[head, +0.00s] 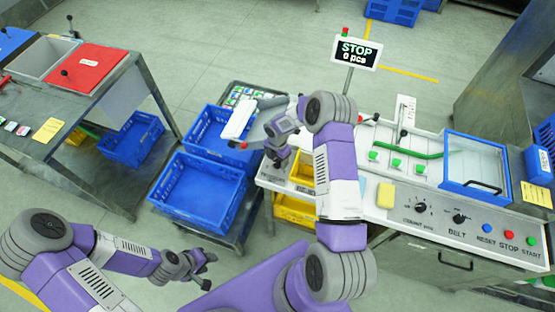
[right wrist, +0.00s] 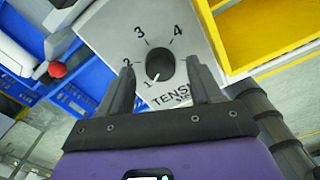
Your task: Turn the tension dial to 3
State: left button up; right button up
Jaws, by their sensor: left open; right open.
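The tension dial (right wrist: 160,65) is a dark round knob on a light grey plate with the numbers 1, 2, 3 and 4 around it and the partly covered word "TENSI…" below. Its white pointer mark points toward the 1. My right gripper (right wrist: 160,70) is open, with one finger on each side of the dial; I cannot tell whether they touch it. In the head view my right gripper (head: 277,153) is over the left end of the machine, and the dial cannot be made out there. My left gripper (head: 204,270) is open and empty, low in front of the blue crates.
A yellow bin (right wrist: 265,35) lies close right of the dial plate. A red-knobbed lever (right wrist: 57,70) is to its left. Blue crates (head: 200,190) stand left of the machine. Two other black dials, one by "BELT" (head: 459,218), and coloured buttons sit on the front panel.

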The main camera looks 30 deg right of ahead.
jog(key=shift+f, duration=0.55)
jog(key=shift+c, duration=0.3)
jog(key=c, duration=1)
